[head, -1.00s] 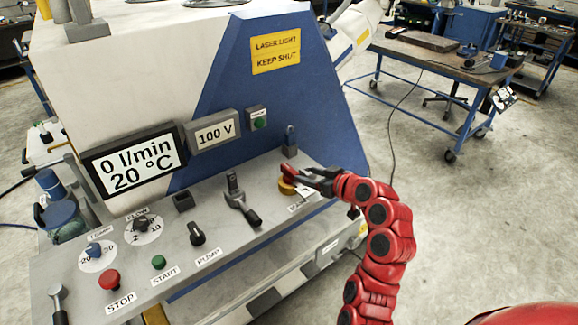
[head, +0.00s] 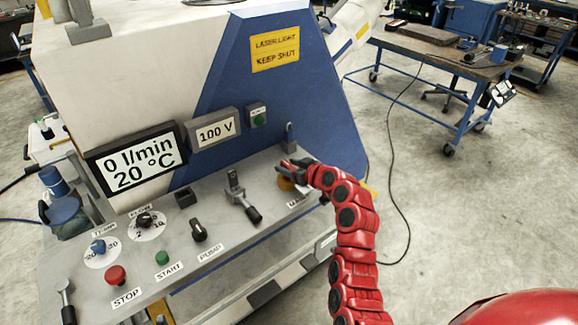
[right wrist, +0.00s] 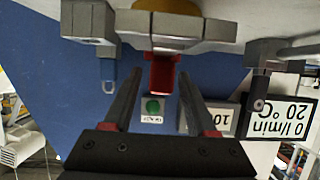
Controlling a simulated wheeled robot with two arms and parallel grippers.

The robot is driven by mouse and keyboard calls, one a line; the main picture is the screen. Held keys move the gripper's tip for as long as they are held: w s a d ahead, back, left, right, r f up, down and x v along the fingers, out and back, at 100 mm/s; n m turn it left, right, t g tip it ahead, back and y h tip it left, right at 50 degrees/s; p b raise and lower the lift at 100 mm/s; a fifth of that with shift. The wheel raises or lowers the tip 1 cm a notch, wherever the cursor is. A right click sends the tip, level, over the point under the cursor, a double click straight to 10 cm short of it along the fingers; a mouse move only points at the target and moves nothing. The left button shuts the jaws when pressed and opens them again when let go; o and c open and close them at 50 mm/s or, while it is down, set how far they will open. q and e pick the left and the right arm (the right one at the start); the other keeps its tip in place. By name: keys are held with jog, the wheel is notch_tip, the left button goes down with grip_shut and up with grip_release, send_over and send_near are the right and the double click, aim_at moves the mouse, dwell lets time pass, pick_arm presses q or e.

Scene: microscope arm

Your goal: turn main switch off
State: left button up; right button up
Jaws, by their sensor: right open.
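The main switch shows as a yellow base (head: 285,185) at the right end of the sloped grey panel (head: 215,262), partly hidden by my right gripper (head: 294,165). Its label beside it is partly covered. In the right wrist view, which is upside down, the red switch handle (right wrist: 162,74) lies between the tips of my open right gripper (right wrist: 158,82), with a gap visible on both sides. The yellow base (right wrist: 168,6) shows at the top edge there. My left gripper is not in view.
A 100 V display (head: 215,131) and a green lamp (head: 258,118) sit on the machine's wall. A lever (head: 243,200), black pump knob (head: 198,231), green start button (head: 162,258) and red stop button (head: 116,275) lie to the left. Open floor is at right.

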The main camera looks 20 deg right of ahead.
grip_shut()
dwell(1.3)
